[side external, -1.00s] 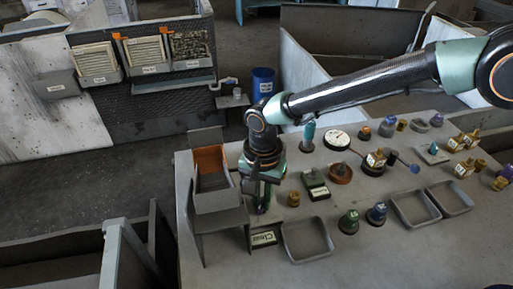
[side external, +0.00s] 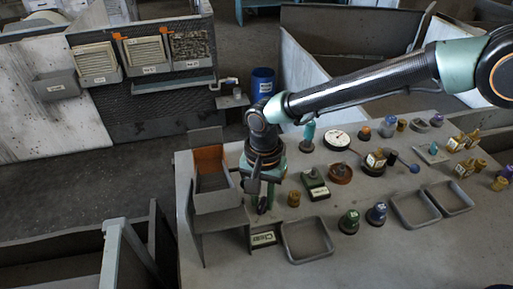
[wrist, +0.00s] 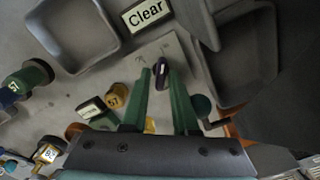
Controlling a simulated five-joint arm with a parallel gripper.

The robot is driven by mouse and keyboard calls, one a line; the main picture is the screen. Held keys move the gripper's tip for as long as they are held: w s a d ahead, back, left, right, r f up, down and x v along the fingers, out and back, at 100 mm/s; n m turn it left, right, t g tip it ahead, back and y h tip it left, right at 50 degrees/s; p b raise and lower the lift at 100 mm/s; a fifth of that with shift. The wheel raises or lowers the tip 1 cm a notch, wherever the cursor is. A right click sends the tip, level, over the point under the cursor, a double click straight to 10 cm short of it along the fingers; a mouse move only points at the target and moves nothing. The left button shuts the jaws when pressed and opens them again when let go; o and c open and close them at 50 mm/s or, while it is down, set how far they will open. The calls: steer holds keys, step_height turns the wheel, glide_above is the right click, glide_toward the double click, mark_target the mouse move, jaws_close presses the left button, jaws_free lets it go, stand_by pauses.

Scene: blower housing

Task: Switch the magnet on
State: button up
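My gripper (wrist: 161,75) points down at the near left part of the bench in the side view (side external: 262,203). In the wrist view its two green fingers stand apart, with a gap between the tips. A small dark purple lever or knob (wrist: 161,68) shows in that gap, on a pale plate (wrist: 176,43) with a small unreadable mark. I cannot tell whether the fingers touch it. No label that I can read names a magnet, so I cannot tell if this is its switch. In the side view the gripper mostly hides this spot.
A "Clear" label (wrist: 146,14) lies beside an empty grey tray (side external: 286,238). A grey and orange bin (side external: 210,160) stands close on the gripper's left. Several knobs and parts crowd the bench farther right.

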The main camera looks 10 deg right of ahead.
mark_target(262, 202)
steer(key=n, duration=0.6)
steer(key=shift+a, duration=0.15)
steer(key=n, duration=0.3)
steer(key=shift+n, duration=0.3)
steer(key=n, duration=0.4)
step_height(262, 202, up, 12)
steer(key=r, duration=0.1)
steer(key=d+r+m+t, duration=0.1)
steer(key=d+r, duration=0.2)
steer(key=d, duration=0.3)
steer(key=d+r+m, duration=0.1)
steer(key=d+r, duration=0.2)
steer(key=d, duration=0.4)
steer(key=d+r+m+t+y, duration=0.1)
steer(key=d+r, duration=0.3)
steer(key=d, duration=0.3)
steer(key=shift+s+t, duration=0.15)
steer(key=shift+t, duration=0.15)
steer(key=shift+r, duration=0.1)
